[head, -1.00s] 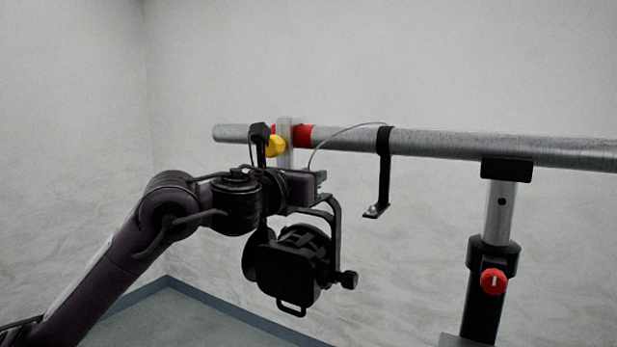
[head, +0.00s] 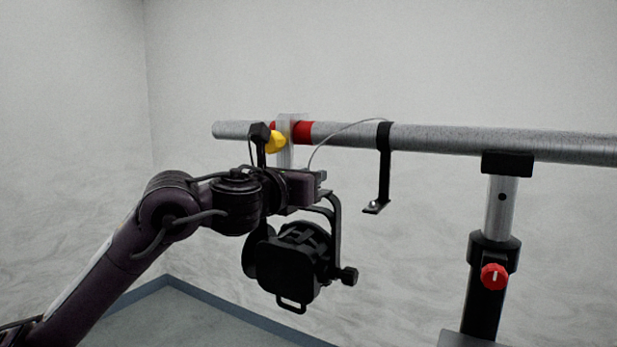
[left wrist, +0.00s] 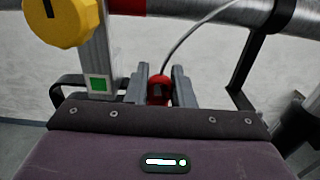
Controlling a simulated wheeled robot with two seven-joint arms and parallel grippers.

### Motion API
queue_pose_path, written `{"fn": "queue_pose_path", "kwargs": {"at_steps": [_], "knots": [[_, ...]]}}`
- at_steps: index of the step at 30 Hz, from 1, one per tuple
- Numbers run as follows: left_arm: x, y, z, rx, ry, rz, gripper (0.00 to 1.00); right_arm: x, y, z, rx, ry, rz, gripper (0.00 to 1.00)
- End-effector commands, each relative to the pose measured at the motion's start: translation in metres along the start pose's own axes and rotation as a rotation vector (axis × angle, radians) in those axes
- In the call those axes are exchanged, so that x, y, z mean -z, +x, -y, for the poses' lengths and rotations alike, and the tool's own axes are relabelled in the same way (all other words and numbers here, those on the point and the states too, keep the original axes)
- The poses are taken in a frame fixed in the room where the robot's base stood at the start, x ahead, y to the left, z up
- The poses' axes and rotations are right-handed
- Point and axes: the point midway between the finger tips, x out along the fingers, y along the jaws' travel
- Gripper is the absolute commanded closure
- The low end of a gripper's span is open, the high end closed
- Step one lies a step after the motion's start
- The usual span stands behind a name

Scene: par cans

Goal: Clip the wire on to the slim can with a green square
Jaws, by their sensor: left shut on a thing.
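A black can (head: 292,262) hangs in its yoke below a silver clamp (head: 285,150) with a yellow knob (head: 275,142). In the left wrist view the clamp bears a green square (left wrist: 98,84), left of my fingers. My left gripper (head: 322,183) is beside the clamp, above the can; in the left wrist view its fingers (left wrist: 161,85) are shut on the red end (left wrist: 158,90) of the wire. The grey wire (head: 335,133) arcs from that gripper up to the pipe near a black strap bracket (head: 384,170). The tip of the wire end is hidden by my gripper. My right gripper is not in view.
A horizontal metal pipe (head: 450,140) with a red band (head: 302,132) crosses the scene. A stand (head: 500,215) with a red knob (head: 494,277) supports it at the right. Open space lies between the can and the stand.

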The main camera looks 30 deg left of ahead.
Motion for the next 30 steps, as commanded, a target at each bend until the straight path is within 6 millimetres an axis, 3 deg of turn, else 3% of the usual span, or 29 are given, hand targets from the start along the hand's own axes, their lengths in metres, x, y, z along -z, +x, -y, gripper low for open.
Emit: {"fn": "queue_pose_path", "kwargs": {"at_steps": [1,2,8,17,30], "knots": [[0.001,0.0,0.0,0.001,0.001,-0.002,1.0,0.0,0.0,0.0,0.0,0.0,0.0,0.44],[0.001,0.0,0.0,0.001,0.001,-0.002,0.77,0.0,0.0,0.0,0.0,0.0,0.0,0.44],[0.001,0.0,0.0,0.001,0.001,-0.001,0.53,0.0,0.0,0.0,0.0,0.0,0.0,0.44],[0.001,-0.003,0.0,0.001,0.002,-0.001,0.53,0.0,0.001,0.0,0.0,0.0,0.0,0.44],[0.001,-0.068,0.0,0.0,0.004,0.001,0.53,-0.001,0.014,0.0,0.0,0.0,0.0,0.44]]}}
